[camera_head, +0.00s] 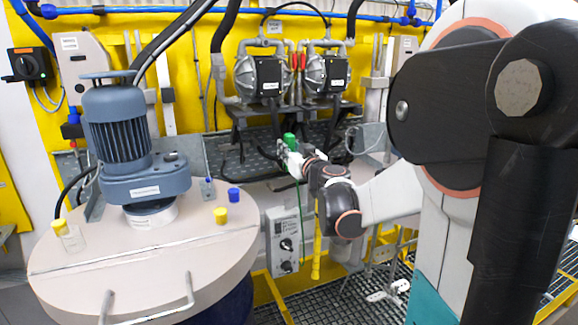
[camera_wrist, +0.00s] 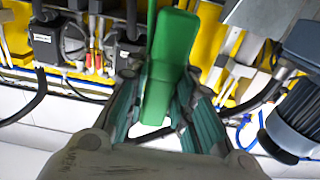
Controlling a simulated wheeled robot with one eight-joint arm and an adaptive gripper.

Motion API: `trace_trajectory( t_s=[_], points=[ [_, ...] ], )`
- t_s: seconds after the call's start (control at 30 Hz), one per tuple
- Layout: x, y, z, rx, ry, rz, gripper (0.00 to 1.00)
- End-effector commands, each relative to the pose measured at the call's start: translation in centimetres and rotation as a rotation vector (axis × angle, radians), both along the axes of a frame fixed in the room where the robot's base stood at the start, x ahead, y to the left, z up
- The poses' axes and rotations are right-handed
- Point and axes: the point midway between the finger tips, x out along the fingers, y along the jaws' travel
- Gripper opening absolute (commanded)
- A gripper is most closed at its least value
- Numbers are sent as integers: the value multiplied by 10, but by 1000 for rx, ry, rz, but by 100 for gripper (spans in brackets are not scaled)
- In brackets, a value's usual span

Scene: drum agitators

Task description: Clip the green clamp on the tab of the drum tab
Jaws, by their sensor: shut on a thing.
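The green clamp (camera_head: 290,141) is in my gripper (camera_head: 289,153), in the middle of the head view, to the right of the drum and raised in the air. In the wrist view the clamp (camera_wrist: 172,50) stands large between the two teal-padded fingers of my gripper (camera_wrist: 160,105), which are shut on it. A thin green cable (camera_head: 299,208) hangs below the gripper. The drum lid (camera_head: 130,262), pale and round, fills the lower left of the head view. The clamp is apart from the drum. I cannot make out the drum tab for sure.
A blue-grey agitator motor (camera_head: 120,135) stands on the lid, and also shows in the wrist view (camera_wrist: 300,105). Yellow caps (camera_head: 221,215) and a blue cap (camera_head: 234,195) sit on the lid. Two pumps (camera_head: 262,78) are behind. A grey control box (camera_head: 283,240) stands right of the drum.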

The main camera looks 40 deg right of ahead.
Motion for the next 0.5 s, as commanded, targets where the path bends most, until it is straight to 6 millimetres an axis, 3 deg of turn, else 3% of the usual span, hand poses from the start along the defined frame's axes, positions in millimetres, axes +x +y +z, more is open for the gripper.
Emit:
trace_trajectory(
  t_s=[0.03,0.2,0.5],
  points=[
    [-1,0,16,0,0,0,0],
    [0,0,47,0,0,0,0],
    [0,0,74,0,0,0,0]
  ],
)
